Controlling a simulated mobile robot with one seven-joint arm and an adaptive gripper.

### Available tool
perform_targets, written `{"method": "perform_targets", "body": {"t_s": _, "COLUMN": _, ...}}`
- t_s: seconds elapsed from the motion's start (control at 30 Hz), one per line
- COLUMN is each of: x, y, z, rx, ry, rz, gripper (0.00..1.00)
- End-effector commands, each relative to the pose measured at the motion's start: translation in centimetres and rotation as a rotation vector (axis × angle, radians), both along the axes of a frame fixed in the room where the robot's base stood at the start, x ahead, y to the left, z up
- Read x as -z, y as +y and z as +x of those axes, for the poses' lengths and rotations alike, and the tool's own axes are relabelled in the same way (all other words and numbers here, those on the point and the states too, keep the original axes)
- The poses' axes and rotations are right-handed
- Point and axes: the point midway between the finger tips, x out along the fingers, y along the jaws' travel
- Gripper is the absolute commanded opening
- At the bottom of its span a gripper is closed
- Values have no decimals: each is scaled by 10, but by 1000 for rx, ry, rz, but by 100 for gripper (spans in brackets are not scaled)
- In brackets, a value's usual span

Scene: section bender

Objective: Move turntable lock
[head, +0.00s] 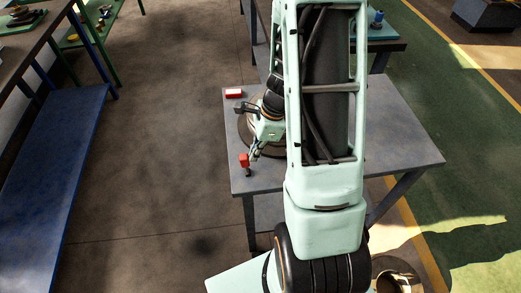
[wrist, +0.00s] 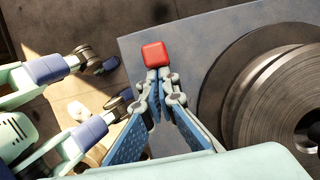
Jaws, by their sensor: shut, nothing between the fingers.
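The turntable lock shows as a red block-shaped knob (head: 244,160) on a short dark stem, near the left edge of the grey table. In the wrist view the red knob (wrist: 154,54) sits just beyond my fingertips. My gripper (head: 253,155) is beside it, on its right in the head view. In the wrist view my gripper (wrist: 162,78) has its fingertips together, with nothing between them. I cannot tell whether the tips touch the knob. The round metal turntable (wrist: 240,85) lies to the right in the wrist view; my arm hides most of it in the head view.
The grey table (head: 400,140) has bare room on its right side. A small red and white box (head: 234,94) lies near its far left corner. A blue bench (head: 45,170) stands at the left, with open floor between it and the table.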

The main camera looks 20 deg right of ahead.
Motion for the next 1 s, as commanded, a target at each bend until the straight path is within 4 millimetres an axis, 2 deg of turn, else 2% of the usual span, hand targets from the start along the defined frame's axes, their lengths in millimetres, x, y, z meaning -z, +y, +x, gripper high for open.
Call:
{"method": "perform_targets", "body": {"t_s": 0.1, "x": -2, "y": 12, "z": 3, "rx": -5, "ry": -1, "rz": 2, "gripper": 0}}
{"method": "perform_targets", "body": {"t_s": 0.4, "x": -2, "y": 30, "z": 9, "rx": -4, "ry": 0, "rz": 3, "gripper": 0}}
{"method": "perform_targets", "body": {"t_s": 1.0, "x": -1, "y": 44, "z": 12, "rx": -7, "ry": 1, "rz": 12, "gripper": 0}}
